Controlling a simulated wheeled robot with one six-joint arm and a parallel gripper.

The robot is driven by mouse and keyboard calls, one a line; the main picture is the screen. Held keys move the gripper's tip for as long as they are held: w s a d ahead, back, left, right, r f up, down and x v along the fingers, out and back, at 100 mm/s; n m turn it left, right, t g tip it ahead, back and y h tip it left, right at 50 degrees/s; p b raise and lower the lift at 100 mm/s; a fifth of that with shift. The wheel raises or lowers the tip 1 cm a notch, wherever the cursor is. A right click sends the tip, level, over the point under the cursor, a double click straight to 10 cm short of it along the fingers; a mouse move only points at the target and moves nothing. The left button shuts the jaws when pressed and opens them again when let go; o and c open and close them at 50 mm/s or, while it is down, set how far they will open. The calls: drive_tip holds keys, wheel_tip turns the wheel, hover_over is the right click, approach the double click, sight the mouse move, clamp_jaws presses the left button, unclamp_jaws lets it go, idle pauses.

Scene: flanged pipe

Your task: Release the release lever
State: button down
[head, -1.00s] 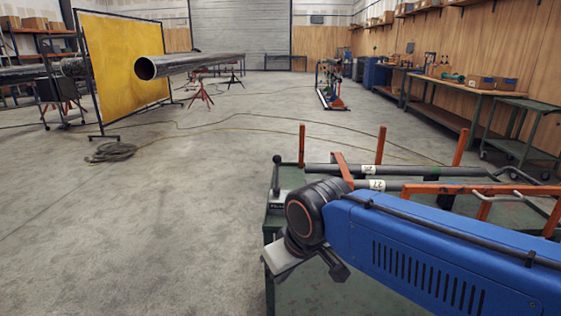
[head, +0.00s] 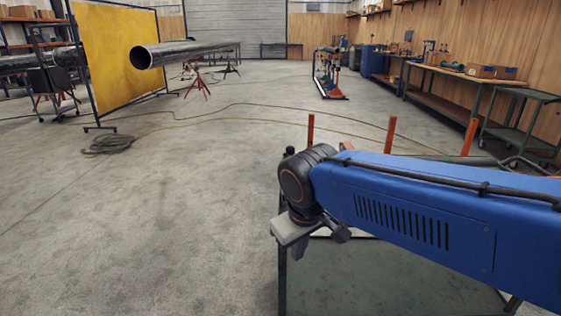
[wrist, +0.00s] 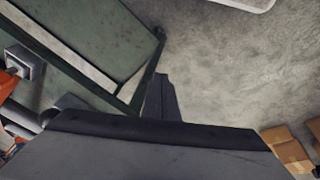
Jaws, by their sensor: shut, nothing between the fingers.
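The release lever is mostly hidden behind my arm in the head view; only what looks like its dark knob (head: 289,151) shows above the wrist joint. In the wrist view, a grey square block with a dark round part (wrist: 20,63) sits at the left edge on the green cart (wrist: 85,30); it may be the lever's base, but I cannot tell for sure. My gripper (wrist: 160,98) is shut and empty, apart from this block, over the cart's edge. In the head view, my gripper (head: 335,232) points downward.
Orange posts (head: 391,133) stand on the cart behind my arm. Cables (head: 108,144) lie on the floor. Workbenches line the right wall.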

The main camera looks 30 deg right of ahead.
drive_tip(key=w+d+r+g+h, duration=0.1)
drive_tip(key=w+d+h, duration=0.1)
drive_tip(key=w, duration=0.2)
drive_tip(key=w+d+r+g+h, duration=0.2)
drive_tip(key=w+h, duration=0.1)
drive_tip(key=w, duration=0.2)
drive_tip(key=w+d+r+n+g+h, duration=0.1)
drive_tip(key=w+d+h, duration=0.1)
drive_tip(key=w+d, duration=0.1)
drive_tip(key=shift+w+r, duration=0.4)
drive_tip(key=shift+w, duration=0.4)
drive_tip(key=w+h, duration=0.1)
drive_tip(key=w, duration=0.1)
drive_tip(key=w+r+h, duration=0.1)
drive_tip(key=w, duration=0.1)
drive_tip(key=w+r+h, duration=0.1)
drive_tip(key=w, duration=0.2)
drive_tip(key=shift+w+g, duration=0.1)
drive_tip(key=shift+g, duration=0.3)
drive_tip(key=w+a+r+h, duration=0.2)
drive_tip(key=w+h, duration=0.3)
drive_tip(key=w, duration=0.5)
drive_tip(key=shift+w+a, duration=0.3)
drive_tip(key=shift+a, duration=0.5)
